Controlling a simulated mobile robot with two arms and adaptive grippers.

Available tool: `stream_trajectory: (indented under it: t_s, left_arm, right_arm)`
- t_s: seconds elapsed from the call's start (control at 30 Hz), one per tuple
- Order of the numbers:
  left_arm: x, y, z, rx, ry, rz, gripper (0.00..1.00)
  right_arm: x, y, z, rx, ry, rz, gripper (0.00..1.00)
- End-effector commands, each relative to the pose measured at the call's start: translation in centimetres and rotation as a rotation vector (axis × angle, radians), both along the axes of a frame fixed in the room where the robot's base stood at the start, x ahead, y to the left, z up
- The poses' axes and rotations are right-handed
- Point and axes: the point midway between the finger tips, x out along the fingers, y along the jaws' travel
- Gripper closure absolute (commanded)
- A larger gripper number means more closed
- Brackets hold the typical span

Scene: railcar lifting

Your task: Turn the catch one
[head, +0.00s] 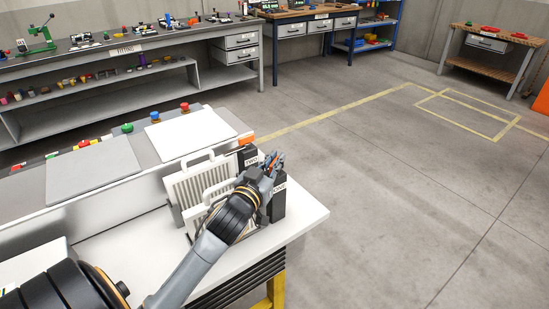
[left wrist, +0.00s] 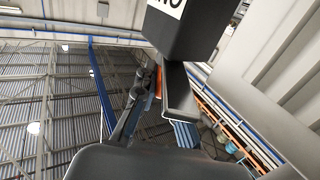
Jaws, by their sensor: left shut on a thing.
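My left gripper (head: 272,162) is at the top of the black block labelled ONE (head: 279,203) at the right end of the white table. In the left wrist view its fingers (left wrist: 156,92) are closed about a small orange piece, catch one (left wrist: 158,82); only a sliver of it shows. In the head view the fingers hide most of that catch, so I cannot tell how far it is turned. Behind stands the black block labelled TWO (head: 251,160), with an orange catch (head: 248,141) on top. The block with its partly cut label also shows in the left wrist view (left wrist: 186,32). My right gripper is not in view.
Pale ribbed panels with handles (head: 188,187) stand upright just left of the blocks. The white table (head: 303,212) has a free edge at right. Behind is a console with red and green buttons (head: 184,107). Floor to the right is clear.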

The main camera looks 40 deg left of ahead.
Motion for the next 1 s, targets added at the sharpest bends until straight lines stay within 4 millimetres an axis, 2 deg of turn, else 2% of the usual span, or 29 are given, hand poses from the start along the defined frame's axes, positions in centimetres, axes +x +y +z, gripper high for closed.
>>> stream_trajectory:
  t_s: [0.37, 0.4, 0.47, 0.5, 0.83, 1.0]
  left_arm:
    - [0.0, 0.1, 0.2, 0.002, -0.005, -0.002, 1.0]
    - [0.0, 0.1, 0.2, 0.002, -0.005, -0.002, 0.81]
    - [0.0, 0.0, 0.2, 0.002, -0.005, -0.002, 0.69]
    - [0.0, 0.0, 0.2, 0.002, -0.004, -0.002, 0.66]
    - [-0.3, -0.1, 0.0, 0.0, -0.001, -0.002, 0.66]
    - [-2.4, -0.5, -0.2, -0.002, 0.002, -0.003, 0.66]
  right_arm:
    - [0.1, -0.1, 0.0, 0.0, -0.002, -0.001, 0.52]
    - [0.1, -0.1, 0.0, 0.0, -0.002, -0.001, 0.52]
    - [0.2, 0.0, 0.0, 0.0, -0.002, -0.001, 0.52]
    - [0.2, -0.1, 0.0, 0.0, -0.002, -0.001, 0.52]
    - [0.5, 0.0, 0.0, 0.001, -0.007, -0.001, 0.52]
    - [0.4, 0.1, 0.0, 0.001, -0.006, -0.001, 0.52]
